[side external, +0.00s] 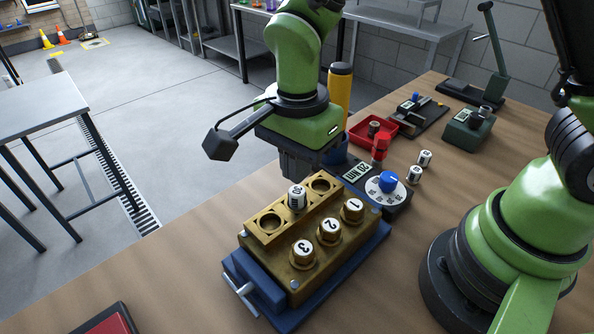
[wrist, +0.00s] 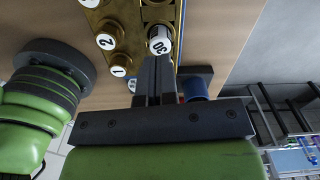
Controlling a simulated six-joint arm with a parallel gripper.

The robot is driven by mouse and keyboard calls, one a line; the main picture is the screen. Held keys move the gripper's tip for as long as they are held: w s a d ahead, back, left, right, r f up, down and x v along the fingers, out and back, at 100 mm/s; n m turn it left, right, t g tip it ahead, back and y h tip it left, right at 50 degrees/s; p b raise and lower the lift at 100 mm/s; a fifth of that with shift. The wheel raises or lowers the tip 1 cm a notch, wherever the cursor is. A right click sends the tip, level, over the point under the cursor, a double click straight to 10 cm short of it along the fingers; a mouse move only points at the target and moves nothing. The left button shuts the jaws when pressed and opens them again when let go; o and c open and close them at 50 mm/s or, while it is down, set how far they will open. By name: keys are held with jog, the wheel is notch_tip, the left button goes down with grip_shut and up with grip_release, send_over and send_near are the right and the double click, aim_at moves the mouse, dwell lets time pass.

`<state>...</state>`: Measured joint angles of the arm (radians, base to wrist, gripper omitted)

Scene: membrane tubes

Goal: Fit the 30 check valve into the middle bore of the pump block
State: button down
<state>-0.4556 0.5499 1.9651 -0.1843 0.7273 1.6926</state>
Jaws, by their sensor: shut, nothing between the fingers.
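The brass pump block (side external: 262,240) has a row of three bores along its back step. The left bore (side external: 270,222) and right bore (side external: 321,185) are empty. My gripper (side external: 300,172) is behind and above the valve. In the wrist view its fingers (wrist: 155,65) are shut and empty, their tips close to the valve; contact is unclear.
Numbered caps 1 (side external: 352,210), 2 (side external: 329,230) and 3 (side external: 303,252) line the block's front. A blue vise (side external: 320,290) holds the block. A dial unit with blue knob (side external: 388,182) and two white valves (side external: 414,174) stand right. A red tray (side external: 378,128) lies behind.

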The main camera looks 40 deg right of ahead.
aim_at(298, 190)
notch_tip(298, 190, up, 10)
jog(key=s+d+r+n+t+y, duration=0.2)
jog(key=s+d+r+n+t, duration=0.5)
jog(key=s+d+n, duration=0.3)
jog(key=shift+s+d+n, duration=0.15)
jog(key=shift+s+n, duration=0.9)
jog(key=shift+n, duration=0.15)
